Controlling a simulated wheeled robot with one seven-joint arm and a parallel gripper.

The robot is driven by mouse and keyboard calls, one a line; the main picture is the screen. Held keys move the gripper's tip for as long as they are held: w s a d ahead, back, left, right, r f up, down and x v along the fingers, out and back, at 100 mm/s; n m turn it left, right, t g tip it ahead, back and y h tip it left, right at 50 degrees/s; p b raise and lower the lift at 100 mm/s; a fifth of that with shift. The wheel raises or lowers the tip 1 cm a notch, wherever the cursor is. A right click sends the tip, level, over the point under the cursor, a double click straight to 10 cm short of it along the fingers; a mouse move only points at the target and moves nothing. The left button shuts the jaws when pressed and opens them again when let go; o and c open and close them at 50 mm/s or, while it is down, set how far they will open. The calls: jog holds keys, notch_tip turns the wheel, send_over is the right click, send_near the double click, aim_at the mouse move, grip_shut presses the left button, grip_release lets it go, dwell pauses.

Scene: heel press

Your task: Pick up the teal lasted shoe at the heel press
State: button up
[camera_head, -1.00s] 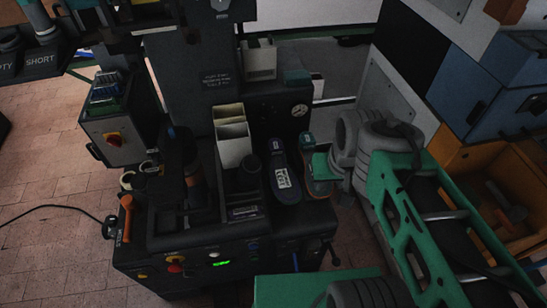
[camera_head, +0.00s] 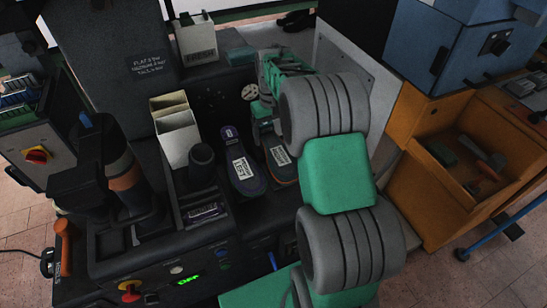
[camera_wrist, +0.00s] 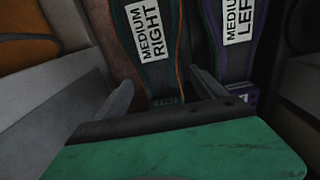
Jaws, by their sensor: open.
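The teal lasted shoe (camera_head: 281,163) lies on the heel press deck, to the right of a purple shoe (camera_head: 243,168). My arm hides part of it in the head view. In the wrist view the teal shoe (camera_wrist: 152,62) has a white label reading MEDIUM RIGHT and a teal tag at its near end. My gripper (camera_wrist: 162,80) is open, with one finger left of the teal shoe and the other near the gap between the shoes. I cannot tell its height above the shoe or whether a finger touches it. In the head view my gripper (camera_head: 266,133) is at the teal shoe.
The purple shoe, labelled MEDIUM LEFT in the wrist view (camera_wrist: 236,40), lies close beside the right finger. A dark cylinder (camera_head: 202,163) and cream bins (camera_head: 177,133) stand to the left. An orange bin (camera_head: 440,175) stands at right.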

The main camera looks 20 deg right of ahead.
aim_at(272, 142)
jog(key=f, duration=0.6)
jog(key=shift+s+f+b, duration=0.2)
jog(key=shift+f+b, duration=0.1)
jog(key=shift+f, duration=0.05)
jog(key=shift+r, duration=0.1)
grip_shut()
jog(key=shift+w+r, duration=0.1)
dwell(0.4)
